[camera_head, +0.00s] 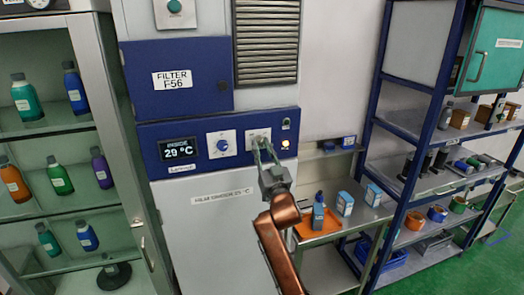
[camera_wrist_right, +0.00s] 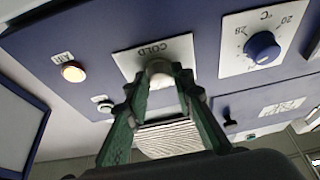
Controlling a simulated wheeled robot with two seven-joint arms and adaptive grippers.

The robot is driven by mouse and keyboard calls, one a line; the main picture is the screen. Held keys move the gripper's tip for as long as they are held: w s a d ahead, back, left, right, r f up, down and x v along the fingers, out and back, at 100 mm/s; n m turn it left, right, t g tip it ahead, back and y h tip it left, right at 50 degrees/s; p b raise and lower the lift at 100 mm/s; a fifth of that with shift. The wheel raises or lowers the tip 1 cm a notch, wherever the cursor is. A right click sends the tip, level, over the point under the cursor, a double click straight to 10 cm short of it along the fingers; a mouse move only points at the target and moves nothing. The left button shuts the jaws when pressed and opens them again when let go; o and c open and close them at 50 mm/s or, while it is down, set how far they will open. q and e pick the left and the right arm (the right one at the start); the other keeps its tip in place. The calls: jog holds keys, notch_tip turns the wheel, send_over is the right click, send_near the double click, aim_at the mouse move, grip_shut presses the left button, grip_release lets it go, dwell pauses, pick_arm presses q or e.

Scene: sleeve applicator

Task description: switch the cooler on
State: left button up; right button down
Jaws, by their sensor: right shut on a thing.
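The cooler (camera_head: 228,235) is a tall white cabinet with a blue control panel (camera_head: 152,138). Its display (camera_head: 178,150) reads 29 °C. My right gripper (camera_head: 260,143) is at the panel. A round lamp (camera_head: 286,145) glows amber. My left gripper is not in view.
A shelf cabinet with coloured bottles (camera_head: 58,179) stands to the left. To the right are a small metal table (camera_head: 350,225) with an orange tray (camera_head: 305,228) and boxes, and a blue-framed rack (camera_head: 385,110). Green floor (camera_head: 440,270) shows at lower right.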

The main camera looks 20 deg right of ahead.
jog(key=shift+a+m+h, duration=0.1)
jog(key=shift+m+h, duration=0.3)
jog(key=shift+m, duration=0.5)
jog(key=c, duration=1.7)
grip_release()
jog(key=shift+o, duration=0.2)
jog(key=v, duration=1.2)
